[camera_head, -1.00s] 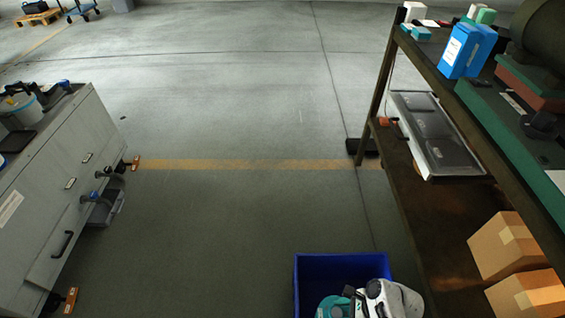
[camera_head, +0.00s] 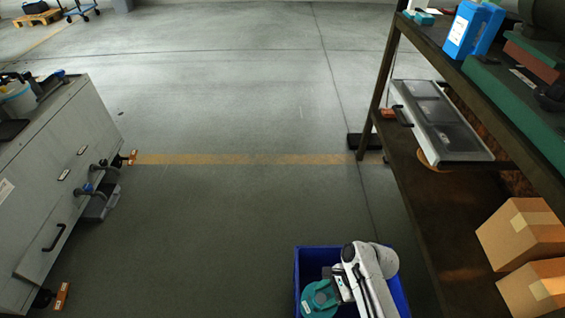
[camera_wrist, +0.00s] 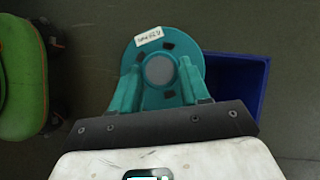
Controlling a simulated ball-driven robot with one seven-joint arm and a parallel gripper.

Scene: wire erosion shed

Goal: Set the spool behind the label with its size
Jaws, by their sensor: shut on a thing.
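The spool (camera_wrist: 160,45) is a teal disc with a grey centre, dark slots and a small white label whose print is too small to read. In the wrist view it sits between the teal fingers of my gripper (camera_wrist: 160,85), which are shut on it. In the head view the spool (camera_head: 318,299) shows at the bottom, held by my gripper (camera_head: 335,287) in front of the blue bin. No size label for spools can be made out in either view.
A blue bin (camera_head: 302,262) lies at the bottom centre, partly behind my arm. A dark shelf rack (camera_head: 415,205) on the right holds a lidded case (camera_head: 440,120) and cardboard boxes (camera_head: 520,232). A grey cabinet (camera_head: 70,150) stands left. The floor between is clear.

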